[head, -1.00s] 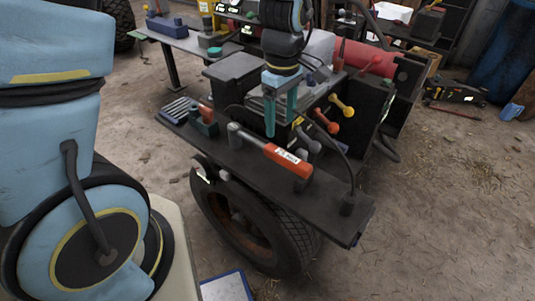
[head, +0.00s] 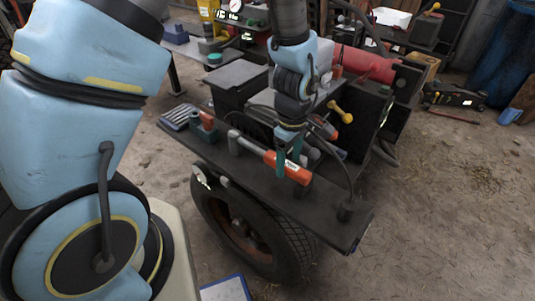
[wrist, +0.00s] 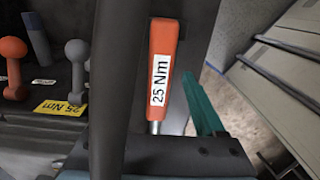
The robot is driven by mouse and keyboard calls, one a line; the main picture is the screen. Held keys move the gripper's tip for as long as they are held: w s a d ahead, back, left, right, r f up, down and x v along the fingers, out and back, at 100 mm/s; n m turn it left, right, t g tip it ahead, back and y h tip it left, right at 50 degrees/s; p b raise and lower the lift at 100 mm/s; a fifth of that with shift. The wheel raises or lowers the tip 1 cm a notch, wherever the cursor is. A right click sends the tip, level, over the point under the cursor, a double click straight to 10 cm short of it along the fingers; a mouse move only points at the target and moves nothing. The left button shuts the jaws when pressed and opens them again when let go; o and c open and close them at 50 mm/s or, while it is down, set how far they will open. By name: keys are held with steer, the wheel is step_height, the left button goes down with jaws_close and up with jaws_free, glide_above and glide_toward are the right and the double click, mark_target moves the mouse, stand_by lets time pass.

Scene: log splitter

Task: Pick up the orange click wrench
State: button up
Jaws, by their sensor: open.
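The orange click wrench (head: 291,171) lies along the black shelf of the machine, its grey shaft pointing to the back left. In the wrist view its orange handle (wrist: 162,45) carries a white "25 Nm" label. My gripper (head: 287,163) points down at the handle with its teal fingers open. One finger is on the near side of the handle; the other is partly hidden behind it. In the wrist view one teal finger (wrist: 202,105) shows to the right of the handle, with a gap. I cannot tell whether either finger touches it.
A dark hose (head: 346,180) arches over the shelf close to the handle and my gripper. Levers, one yellow (head: 341,112), stand behind. A small teal-and-orange tool (head: 207,127) sits at the shelf's left. The black shelf (head: 258,185) is clear in front of the wrench.

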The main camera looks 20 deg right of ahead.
steer(key=shift+f, duration=0.8)
jaws_close()
stand_by(0.9)
